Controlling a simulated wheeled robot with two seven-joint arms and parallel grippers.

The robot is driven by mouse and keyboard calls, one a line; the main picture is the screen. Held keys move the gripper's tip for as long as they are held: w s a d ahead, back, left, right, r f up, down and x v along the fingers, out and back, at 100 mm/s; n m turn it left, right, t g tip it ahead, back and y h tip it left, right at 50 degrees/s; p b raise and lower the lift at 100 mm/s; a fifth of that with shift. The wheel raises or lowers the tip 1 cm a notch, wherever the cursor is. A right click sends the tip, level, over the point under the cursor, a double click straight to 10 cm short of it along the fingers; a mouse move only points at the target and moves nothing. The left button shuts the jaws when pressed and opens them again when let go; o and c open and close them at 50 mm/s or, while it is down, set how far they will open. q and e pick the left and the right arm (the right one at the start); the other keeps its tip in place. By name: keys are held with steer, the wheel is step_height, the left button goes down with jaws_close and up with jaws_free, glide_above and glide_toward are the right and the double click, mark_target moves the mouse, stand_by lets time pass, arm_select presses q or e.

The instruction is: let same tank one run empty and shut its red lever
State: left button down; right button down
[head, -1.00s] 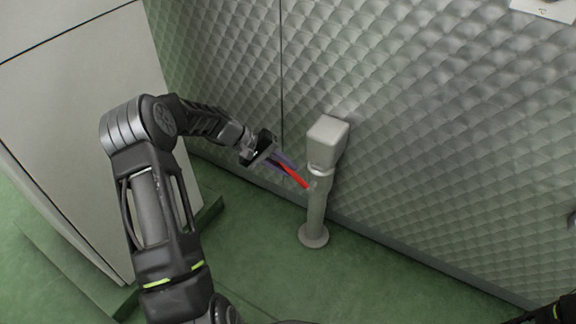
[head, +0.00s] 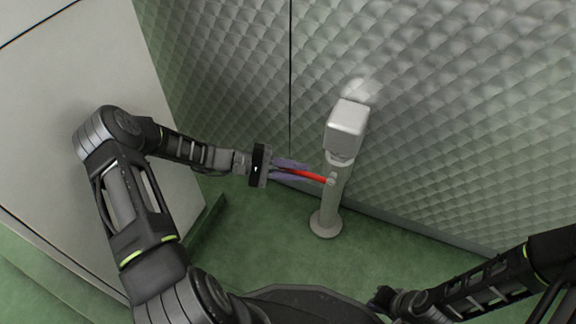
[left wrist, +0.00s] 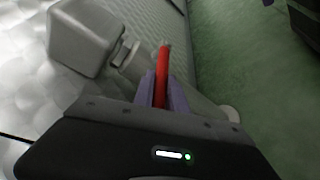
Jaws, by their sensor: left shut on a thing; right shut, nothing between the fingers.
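The red lever (head: 312,176) sticks out to the left from the grey valve post (head: 328,207) in front of the quilted metal tank wall. My left gripper (head: 297,171) is shut on the lever, its purple fingers on either side of it. The left wrist view also shows the red lever (left wrist: 162,77) between the fingers (left wrist: 162,92). A grey box-shaped head (head: 347,127) tops the post. My right gripper (head: 384,298) is low at the right, shut and empty, apart from the post. No liquid flow is visible.
The quilted tank wall (head: 450,110) rises close behind the post. A pale smooth cabinet or panel (head: 60,85) stands at the left. The green floor (head: 262,235) around the post base is clear.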

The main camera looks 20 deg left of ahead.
arm_select(q)
steer(key=shift+w, duration=0.1)
steer(key=c, duration=1.6)
jaws_free()
steer(key=shift+f, duration=0.1)
